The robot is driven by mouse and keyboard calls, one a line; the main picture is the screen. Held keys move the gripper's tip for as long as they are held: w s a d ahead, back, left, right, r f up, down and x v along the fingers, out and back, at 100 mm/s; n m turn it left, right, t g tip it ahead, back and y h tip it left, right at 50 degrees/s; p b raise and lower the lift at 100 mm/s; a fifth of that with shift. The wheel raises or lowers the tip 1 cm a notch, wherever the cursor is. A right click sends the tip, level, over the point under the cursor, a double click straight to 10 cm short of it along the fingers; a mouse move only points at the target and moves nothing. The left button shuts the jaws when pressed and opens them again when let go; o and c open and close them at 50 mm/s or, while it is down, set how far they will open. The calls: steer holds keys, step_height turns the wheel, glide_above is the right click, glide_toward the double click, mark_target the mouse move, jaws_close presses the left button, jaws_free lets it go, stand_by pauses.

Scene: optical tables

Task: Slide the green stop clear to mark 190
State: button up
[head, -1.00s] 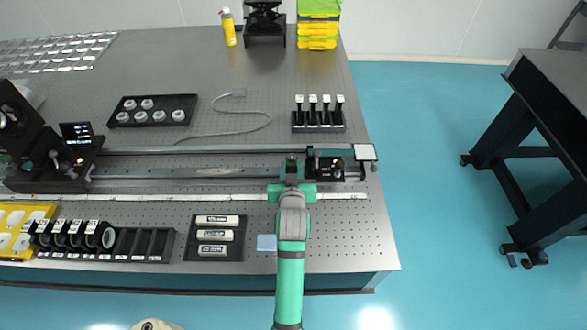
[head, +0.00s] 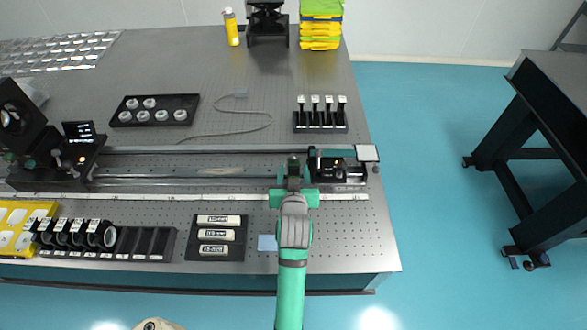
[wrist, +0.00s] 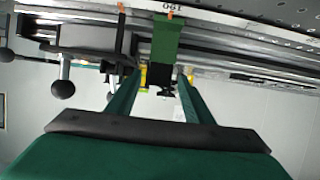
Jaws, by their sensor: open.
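The green stop (wrist: 167,40) stands on the rail in the wrist view, beyond and between my open fingertips. It also shows small in the head view (head: 293,163), just past my gripper. An orange tip at its top lies beside the upside-down label 190 (wrist: 172,5) on the scale. My gripper (wrist: 166,76) is open, with yellow-tipped fingers apart on either side of the stop's lower end; I cannot tell if they touch it. In the head view my gripper (head: 294,180) is over the front of the rail.
A dark carriage (head: 340,165) sits on the rail just right of the stop. In the wrist view it shows on the left, with a round black knob (wrist: 63,89).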

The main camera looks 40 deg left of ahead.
steer(key=v, duration=0.8)
steer(key=shift+s+d+r, duration=0.15)
steer(key=shift+s, duration=0.1)
